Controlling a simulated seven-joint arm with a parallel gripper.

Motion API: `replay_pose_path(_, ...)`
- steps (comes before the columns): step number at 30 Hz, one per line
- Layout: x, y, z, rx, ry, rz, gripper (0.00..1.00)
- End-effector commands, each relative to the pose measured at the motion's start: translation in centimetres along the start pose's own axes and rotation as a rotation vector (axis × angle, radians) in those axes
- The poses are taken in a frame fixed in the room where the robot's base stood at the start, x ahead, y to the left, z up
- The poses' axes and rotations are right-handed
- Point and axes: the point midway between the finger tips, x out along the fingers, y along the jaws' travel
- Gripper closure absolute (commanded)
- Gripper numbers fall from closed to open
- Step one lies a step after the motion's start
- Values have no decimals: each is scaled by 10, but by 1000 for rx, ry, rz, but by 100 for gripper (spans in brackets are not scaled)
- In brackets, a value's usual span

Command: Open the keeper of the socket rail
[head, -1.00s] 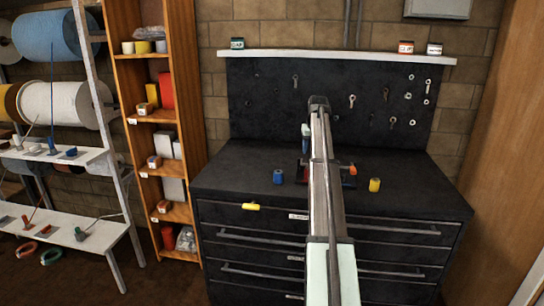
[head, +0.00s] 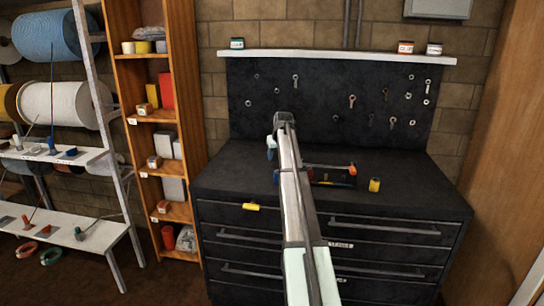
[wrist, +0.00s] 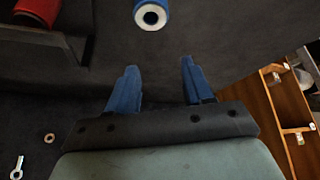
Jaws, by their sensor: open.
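The socket rail (head: 335,181) is a dark holder on the black cabinet top, right of my arm in the head view. A red socket (head: 311,173) shows at its left end. The keeper (head: 330,167) appears as a thin grey bar across the rail, with an orange tip (head: 353,169) at its right end. It looks closed, though its left end is hard to see. My gripper (wrist: 160,78) is open and empty, its blue fingers apart. It is left of the rail. In the wrist view, a blue socket (wrist: 152,16) stands beyond the fingers and a red piece (wrist: 36,10) is at upper left.
A yellow socket (head: 375,185) stands on the cabinet top (head: 420,195) right of the rail. A yellow piece (head: 251,206) is at the cabinet's front edge. A dark pegboard (head: 330,85) with hanging tools rises behind. A wooden shelf (head: 155,100) stands to the left.

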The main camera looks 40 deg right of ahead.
Motion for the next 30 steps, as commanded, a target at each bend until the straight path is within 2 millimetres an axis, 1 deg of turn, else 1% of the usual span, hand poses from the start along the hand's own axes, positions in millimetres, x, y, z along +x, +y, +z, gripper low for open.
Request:
replay_pose_path(1,2,-6,-1,-7,7,-2,49)
replay_pose_path(3,4,-11,-2,-15,17,-4,49)
replay_pose_path(7,6,-17,-4,-23,26,-6,49)
replay_pose_path(23,6,-18,-4,-25,31,-6,49)
replay_pose_path(26,5,-8,-2,-16,30,-1,49)
replay_pose_path(29,0,21,4,11,32,15,49)
replay_pose_path(30,-6,38,7,26,35,25,49)
